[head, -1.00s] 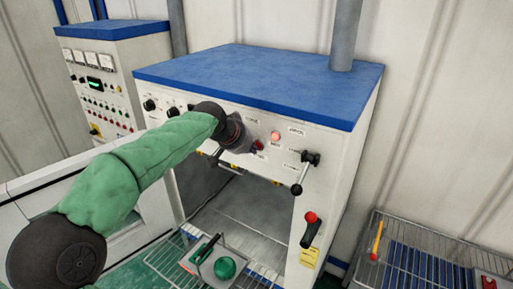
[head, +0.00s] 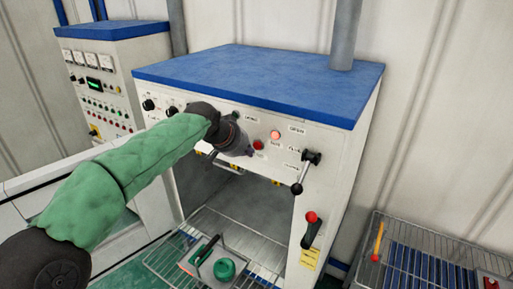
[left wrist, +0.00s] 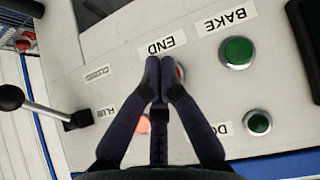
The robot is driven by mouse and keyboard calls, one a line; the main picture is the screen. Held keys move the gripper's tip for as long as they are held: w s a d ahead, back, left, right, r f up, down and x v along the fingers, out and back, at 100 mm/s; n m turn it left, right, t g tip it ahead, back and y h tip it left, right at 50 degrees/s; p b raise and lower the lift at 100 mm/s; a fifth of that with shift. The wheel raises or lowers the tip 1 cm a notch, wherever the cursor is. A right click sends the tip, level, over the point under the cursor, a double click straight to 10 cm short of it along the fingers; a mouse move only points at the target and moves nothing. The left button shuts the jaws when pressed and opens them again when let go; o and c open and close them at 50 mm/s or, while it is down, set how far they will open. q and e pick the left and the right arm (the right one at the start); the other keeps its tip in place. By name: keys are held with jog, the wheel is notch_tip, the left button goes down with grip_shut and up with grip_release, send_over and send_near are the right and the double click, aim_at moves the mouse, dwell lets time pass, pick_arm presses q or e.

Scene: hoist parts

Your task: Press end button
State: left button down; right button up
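The red end button (head: 258,145) is on the sloped front panel of the white oven with the blue top (head: 262,82). In the left wrist view the button (left wrist: 180,72) shows partly beside the fingertips, by the END label (left wrist: 160,45). My left gripper (head: 248,152) is at the panel just beside the button. Its fingertips (left wrist: 162,75) are together with nothing between them, and they hide part of the button. I cannot tell whether they touch it. My right gripper is in neither view.
A green BAKE button (left wrist: 237,52), another green button (left wrist: 258,122) and a lit red button (head: 275,135) are nearby. A black lever (head: 304,170) sticks out at right. A wire rack (head: 235,240) with a green-topped object (head: 224,270) is below.

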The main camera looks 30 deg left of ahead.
pick_arm(q)
jog(key=s+b, duration=0.2)
jog(key=s, duration=0.2)
jog(key=shift+s+a, duration=0.15)
jog(key=shift+s, duration=0.15)
dwell(1.3)
